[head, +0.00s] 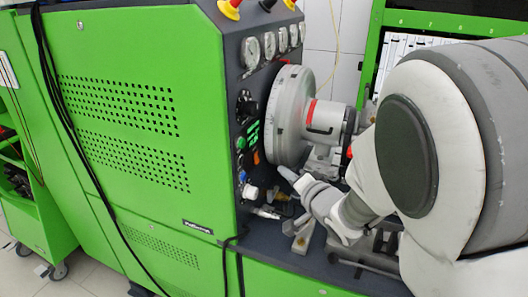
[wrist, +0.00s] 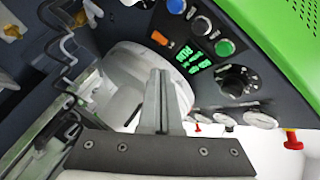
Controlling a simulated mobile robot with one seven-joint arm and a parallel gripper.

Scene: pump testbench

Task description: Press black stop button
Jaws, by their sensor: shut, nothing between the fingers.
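The panel (wrist: 188,62) on the machine's side bears a row of round buttons. A dark button with a silver rim (wrist: 203,25), which looks like the black stop button, sits between a green button (wrist: 224,47) and a blue button (wrist: 176,6) in the wrist view. In the head view the green button (head: 241,143) is visible, and the dark one below it is too small to make out clearly. My gripper (head: 283,171) is shut and empty, to the right of the panel and apart from it. Its closed fingers (wrist: 160,74) show in the wrist view, pointing below the buttons.
A large grey round housing (head: 289,115) stands right beside the panel, close above my gripper. A black rotary knob (wrist: 237,80) and an orange switch (wrist: 158,38) are near the buttons. Pressure gauges (head: 269,45) line the panel's upper edge. Fittings (head: 300,240) lie below my gripper.

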